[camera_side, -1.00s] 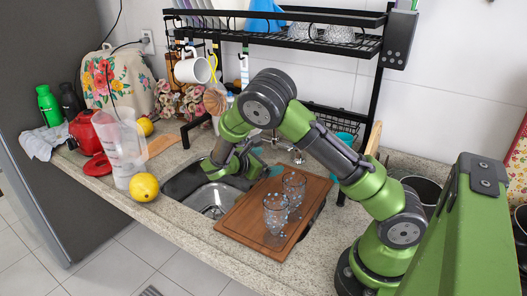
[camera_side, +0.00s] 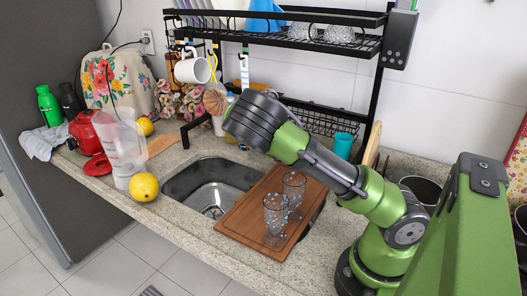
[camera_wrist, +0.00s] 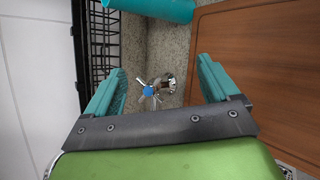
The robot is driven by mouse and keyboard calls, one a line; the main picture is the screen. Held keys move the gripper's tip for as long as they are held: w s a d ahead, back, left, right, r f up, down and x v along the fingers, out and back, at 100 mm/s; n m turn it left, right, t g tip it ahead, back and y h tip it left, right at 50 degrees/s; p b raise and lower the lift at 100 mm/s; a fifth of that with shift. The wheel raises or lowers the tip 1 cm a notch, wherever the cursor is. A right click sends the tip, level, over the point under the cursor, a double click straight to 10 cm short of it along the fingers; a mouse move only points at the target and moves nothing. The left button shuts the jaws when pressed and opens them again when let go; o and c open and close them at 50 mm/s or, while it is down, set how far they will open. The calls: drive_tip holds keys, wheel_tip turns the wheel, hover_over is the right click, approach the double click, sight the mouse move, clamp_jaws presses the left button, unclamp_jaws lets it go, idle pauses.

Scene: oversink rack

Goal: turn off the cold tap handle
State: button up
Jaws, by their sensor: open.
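The cold tap handle (camera_wrist: 149,91) shows in the wrist view as a small chrome cross-shaped handle with a blue cap. A round chrome part (camera_wrist: 168,83) sits just right of it on the speckled counter. My gripper (camera_wrist: 160,75) is open, its two teal fingers spread left and right of the handle. The handle lies between the fingers in the picture, and no contact shows. In the side view my arm reaches over the back of the sink, and its dark wrist (camera_side: 256,118) hides the gripper fingers and most of the tap area.
The sink basin (camera_side: 190,181) is empty. A wooden board (camera_side: 240,222) covers its right part and holds two clear glasses (camera_side: 275,212). A teal cup (camera_side: 343,146) stands behind, near the black rack (camera_side: 374,85).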

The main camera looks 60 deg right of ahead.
drive_tip(key=w+d+r+m+t, duration=0.2)
drive_tip(key=r+m+t, duration=0.15)
drive_tip(key=m, duration=0.35)
drive_tip(key=w+d+r+m+t, duration=0.2)
drive_tip(key=d+r+m+t, duration=0.15)
drive_tip(key=m, duration=0.35)
drive_tip(key=shift+g+y, duration=0.3)
drive_tip(key=shift+g, duration=0.1)
drive_tip(key=d+f, duration=0.1)
drive_tip(key=f, duration=0.3)
drive_tip(key=d+f, duration=0.2)
drive_tip(key=f, duration=0.2)
drive_tip(key=d+f, duration=0.1)
drive_tip(key=f, duration=0.3)
drive_tip(key=shift+w+d+f, duration=0.15)
drive_tip(key=shift+d+f, duration=0.1)
drive_tip(key=shift+d, duration=0.05)
drive_tip(key=shift+w, duration=0.1)
drive_tip(key=c, duration=1.3)
